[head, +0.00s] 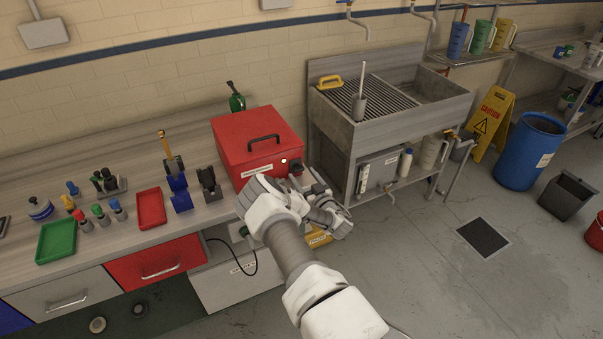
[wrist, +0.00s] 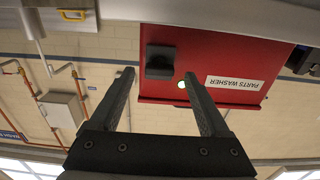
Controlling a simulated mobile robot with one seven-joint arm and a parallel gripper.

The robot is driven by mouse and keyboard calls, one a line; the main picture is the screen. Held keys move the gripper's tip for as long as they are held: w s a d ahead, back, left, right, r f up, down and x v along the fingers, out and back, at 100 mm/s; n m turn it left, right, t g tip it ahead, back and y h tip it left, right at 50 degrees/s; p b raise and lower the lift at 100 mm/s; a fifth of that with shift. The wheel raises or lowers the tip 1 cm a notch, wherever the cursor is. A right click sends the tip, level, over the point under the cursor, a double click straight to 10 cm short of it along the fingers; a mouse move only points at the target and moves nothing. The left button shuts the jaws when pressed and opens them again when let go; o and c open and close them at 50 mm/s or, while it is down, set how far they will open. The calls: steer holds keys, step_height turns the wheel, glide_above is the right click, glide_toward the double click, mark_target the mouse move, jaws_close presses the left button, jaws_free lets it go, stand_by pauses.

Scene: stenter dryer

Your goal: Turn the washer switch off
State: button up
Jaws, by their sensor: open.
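The red parts washer (head: 255,135) stands on the grey bench, its lid shut and a black handle on top. A lit indicator lamp (head: 284,161) shows on its front. In the wrist view, which is upside down, the washer's red front (wrist: 215,58) has a black switch (wrist: 160,62), a glowing green lamp (wrist: 182,84) and a "PARTS WASHER" label. My gripper (wrist: 158,75) is open and empty, its two dark fingers pointing at the washer front with the switch between them in the picture. I cannot tell whether they touch it. My arm partly covers the washer's lower front in the head view.
Left of the washer, the bench holds a red tray (head: 151,208), a green tray (head: 56,241), blue and black holders and several small bottles. A metal sink (head: 330,120) stands to the right. A blue barrel (head: 530,152) and yellow caution sign (head: 491,122) stand beyond open floor.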

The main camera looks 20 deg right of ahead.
steer(key=shift+w, duration=0.95)
jaws_close()
